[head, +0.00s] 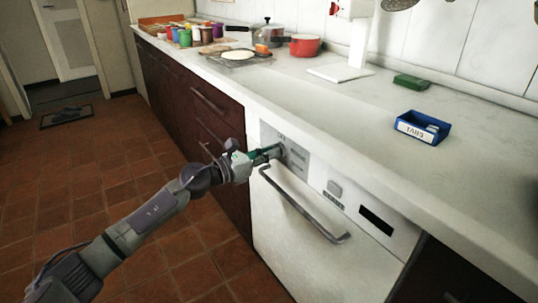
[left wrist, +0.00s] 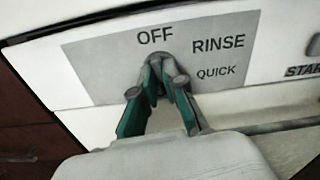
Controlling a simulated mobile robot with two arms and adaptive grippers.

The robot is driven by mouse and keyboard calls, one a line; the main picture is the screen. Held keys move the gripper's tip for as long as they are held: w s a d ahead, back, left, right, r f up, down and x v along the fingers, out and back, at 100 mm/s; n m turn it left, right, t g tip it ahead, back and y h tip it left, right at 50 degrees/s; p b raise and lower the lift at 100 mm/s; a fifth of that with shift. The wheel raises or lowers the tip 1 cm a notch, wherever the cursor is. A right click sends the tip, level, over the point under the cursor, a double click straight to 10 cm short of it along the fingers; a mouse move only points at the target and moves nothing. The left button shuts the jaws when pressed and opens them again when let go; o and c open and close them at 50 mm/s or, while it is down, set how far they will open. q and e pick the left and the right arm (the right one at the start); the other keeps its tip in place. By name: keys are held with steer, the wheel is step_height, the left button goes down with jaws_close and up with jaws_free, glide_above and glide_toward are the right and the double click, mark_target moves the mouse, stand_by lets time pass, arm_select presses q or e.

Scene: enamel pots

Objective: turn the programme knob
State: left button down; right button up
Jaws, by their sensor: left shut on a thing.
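The programme knob (head: 281,150) is on the grey control panel (head: 297,160) of the white dishwasher, at the panel's left end. In the left wrist view the grey knob (left wrist: 157,58) sits just below the word OFF, with RINSE and QUICK to its right. My left gripper (head: 267,154) reaches in from the left. Its green-sided fingers (left wrist: 161,70) are shut on the knob, one on each side, and hide most of it. Which way the knob's mark points cannot be seen. My right gripper is not in view.
A bar handle (head: 302,208) crosses the dishwasher door just below the panel. A button (head: 334,188) and a dark display (head: 377,220) lie to the right. The counter above holds a blue bin (head: 423,127), a green block (head: 411,82) and a red pot (head: 305,45).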

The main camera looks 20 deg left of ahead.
arm_select(q)
steer(key=shift+f, duration=0.15)
steer(key=c, duration=1.2)
jaws_free()
steer(key=shift+c, duration=0.2)
steer(key=v, duration=1.2)
